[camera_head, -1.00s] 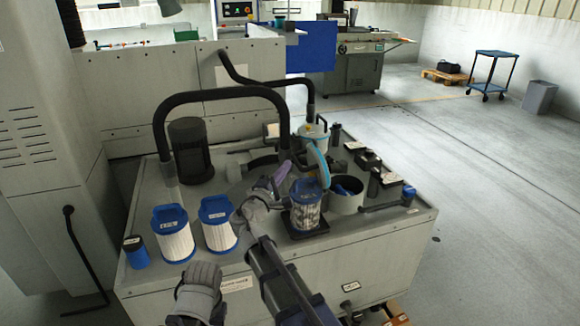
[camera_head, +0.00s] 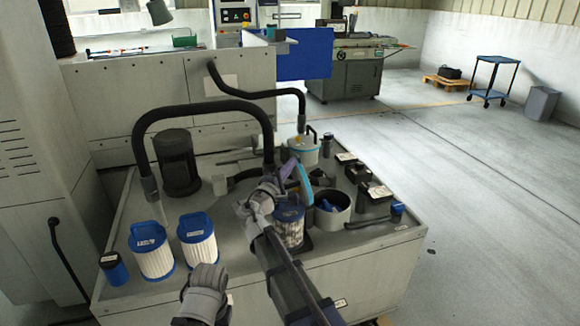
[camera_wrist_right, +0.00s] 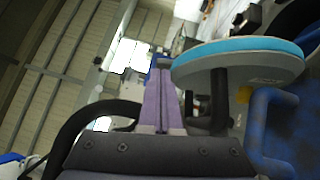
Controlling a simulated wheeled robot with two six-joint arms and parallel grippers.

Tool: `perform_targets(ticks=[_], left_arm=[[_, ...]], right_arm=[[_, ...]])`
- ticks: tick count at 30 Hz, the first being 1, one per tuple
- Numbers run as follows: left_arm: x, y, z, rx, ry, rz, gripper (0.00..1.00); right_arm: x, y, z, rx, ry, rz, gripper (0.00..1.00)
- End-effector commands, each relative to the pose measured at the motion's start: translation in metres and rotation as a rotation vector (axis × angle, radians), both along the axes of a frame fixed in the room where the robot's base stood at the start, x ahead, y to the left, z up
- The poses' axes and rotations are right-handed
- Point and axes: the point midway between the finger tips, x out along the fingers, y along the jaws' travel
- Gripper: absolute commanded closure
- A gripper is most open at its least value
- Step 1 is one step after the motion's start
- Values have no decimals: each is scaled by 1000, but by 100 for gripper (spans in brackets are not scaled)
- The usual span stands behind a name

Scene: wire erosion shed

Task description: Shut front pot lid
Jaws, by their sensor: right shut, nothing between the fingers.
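The front pot (camera_head: 333,216) is a grey open cylinder on the grey cabinet top, with something blue inside. Its lid (camera_head: 304,182) stands up, open, at the pot's left side and shows as a light-blue edge. In the right wrist view the lid (camera_wrist_right: 240,52) is a pale disc with a teal rim, right of the fingers. My right gripper (camera_head: 287,169) has purple fingers, shut and empty, beside the lid's upper left; I cannot tell if they touch it. My left gripper (camera_head: 203,286) is low in the head view, its fingers not clearly seen.
A second pot (camera_head: 303,151) with a pale lid stands behind. A clear canister (camera_head: 290,226) stands left of the front pot, partly behind my right arm. Two white filters (camera_head: 152,255) (camera_head: 198,243) and a black hose (camera_head: 205,108) are to the left. Black blocks (camera_head: 375,192) sit on the right.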

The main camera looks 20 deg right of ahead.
Motion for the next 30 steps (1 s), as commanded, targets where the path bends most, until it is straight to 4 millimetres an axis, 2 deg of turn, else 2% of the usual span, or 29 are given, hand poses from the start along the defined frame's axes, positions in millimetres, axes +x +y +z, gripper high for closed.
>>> perform_targets(ticks=[5,11,20,30], left_arm=[[0,0,4,0,0,0,68],[0,0,25,0,0,0,68],[0,0,74,0,0,0,68],[0,0,109,0,0,0,68]], right_arm=[[0,-3,2,12,1,-1,100],[0,-18,12,85,5,-2,100],[1,-68,22,336,13,-5,100],[4,-131,9,659,23,-6,100]])
